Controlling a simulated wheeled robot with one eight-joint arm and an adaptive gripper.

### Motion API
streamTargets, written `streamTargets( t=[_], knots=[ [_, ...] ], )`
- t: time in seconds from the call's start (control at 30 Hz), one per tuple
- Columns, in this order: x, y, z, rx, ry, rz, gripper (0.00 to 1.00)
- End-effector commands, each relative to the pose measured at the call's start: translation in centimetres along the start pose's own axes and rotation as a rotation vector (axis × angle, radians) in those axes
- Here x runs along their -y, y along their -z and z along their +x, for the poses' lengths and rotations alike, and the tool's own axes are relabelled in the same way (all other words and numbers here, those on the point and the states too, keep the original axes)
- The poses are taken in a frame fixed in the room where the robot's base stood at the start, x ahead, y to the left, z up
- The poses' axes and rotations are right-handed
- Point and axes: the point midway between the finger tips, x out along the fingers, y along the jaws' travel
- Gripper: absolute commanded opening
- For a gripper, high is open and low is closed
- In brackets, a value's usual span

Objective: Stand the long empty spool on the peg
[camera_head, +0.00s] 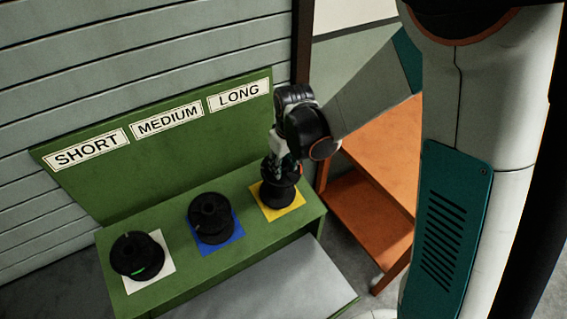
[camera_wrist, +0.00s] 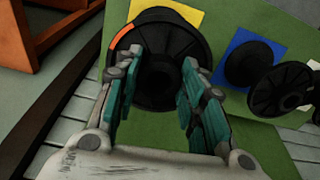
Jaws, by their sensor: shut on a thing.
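A black spool (camera_head: 279,194) stands upright over the yellow square (camera_head: 290,209) under the LONG sign (camera_head: 239,94). My gripper (camera_head: 281,166) comes down on it from above and is shut on its upper part. In the wrist view the spool (camera_wrist: 158,36) lies between the two teal-padded fingers of my gripper (camera_wrist: 160,72), and its near flange has an orange mark on the rim. The spool and fingers hide the peg. I cannot tell whether the spool's lower flange rests fully on the square.
A black spool (camera_head: 211,216) stands on the blue square (camera_head: 234,240) under MEDIUM. Another (camera_head: 138,256), with a green mark, stands on the white square (camera_head: 165,263) under SHORT. The green bench (camera_head: 236,262) has a tall back panel. An orange shelf unit (camera_head: 383,150) stands close at right.

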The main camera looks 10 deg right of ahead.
Motion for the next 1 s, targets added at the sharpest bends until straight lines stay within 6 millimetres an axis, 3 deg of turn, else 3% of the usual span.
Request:
streamTargets(
  t=[0.8,0.83,0.9,1.0],
  knots=[
    [0.0,0.0,1.9,0.000,0.000,0.000,0.00],
    [0.0,0.0,1.9,0.000,0.000,0.000,0.41],
    [0.0,0.0,1.8,0.000,0.000,0.000,0.57],
    [0.0,0.0,1.8,0.000,0.000,0.000,0.60]
  ],
)
